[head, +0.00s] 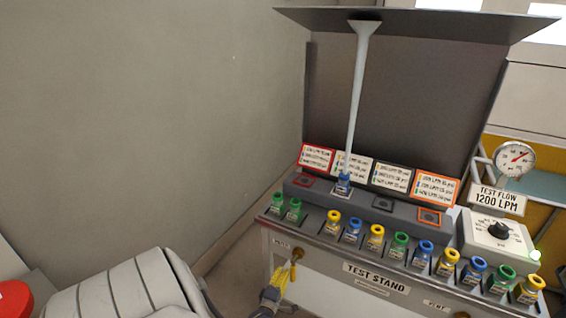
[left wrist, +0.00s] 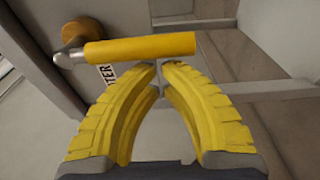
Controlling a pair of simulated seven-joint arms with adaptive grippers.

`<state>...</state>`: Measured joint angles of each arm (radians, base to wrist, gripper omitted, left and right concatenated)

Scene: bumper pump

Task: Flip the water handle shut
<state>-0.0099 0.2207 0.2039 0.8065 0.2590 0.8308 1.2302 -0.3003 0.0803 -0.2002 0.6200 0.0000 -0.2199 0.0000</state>
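The water handle is a yellow bar with a brass pivot. In the head view the handle (head: 285,276) is on the test stand's front at the left, below a small label, slanting down-left from the pivot (head: 298,254). In the left wrist view the handle (left wrist: 140,47) lies across, just beyond my fingertips, with the pivot (left wrist: 82,32) at its left end. My left gripper (left wrist: 159,66) has its yellow fingers drawn together at the tips, with nothing seen between them. Whether the tips touch the bar I cannot tell. In the head view the left gripper (head: 270,297) is low, beside the handle. My right gripper is out of view.
The test stand (head: 330,268) carries a row of coloured fittings and a tall grey funnel-topped pole (head: 357,90). A control box with a dial (head: 499,231) and a gauge (head: 515,158) are at the right. A plain wall (head: 130,120) fills the left.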

